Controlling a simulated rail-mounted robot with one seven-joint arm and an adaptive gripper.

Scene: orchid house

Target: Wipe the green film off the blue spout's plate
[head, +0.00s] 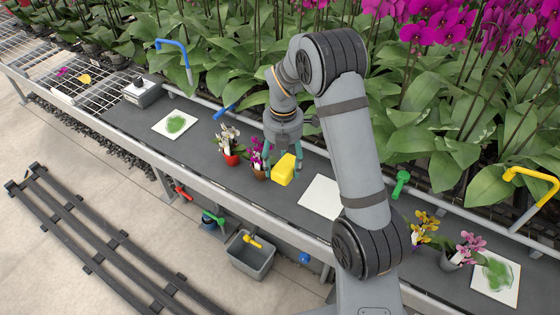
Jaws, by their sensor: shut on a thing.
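The blue spout (176,52) curves over the bench at the back left. Below it lies a white square plate (160,131) with a green film (177,123) over its middle. My gripper (282,168) is over the middle of the bench, to the right of that plate and apart from it. It is shut on a yellow block (284,171), which looks like a sponge. I cannot tell whether the block touches the bench top.
Potted orchids, one in a red pot (232,159), stand between gripper and plate. A clean-looking white plate (321,197) is partly behind my arm. Another filmed plate (487,290) lies near the yellow spout (533,175). A grey box (141,93) stands left. A grey bin (250,262) is below the bench.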

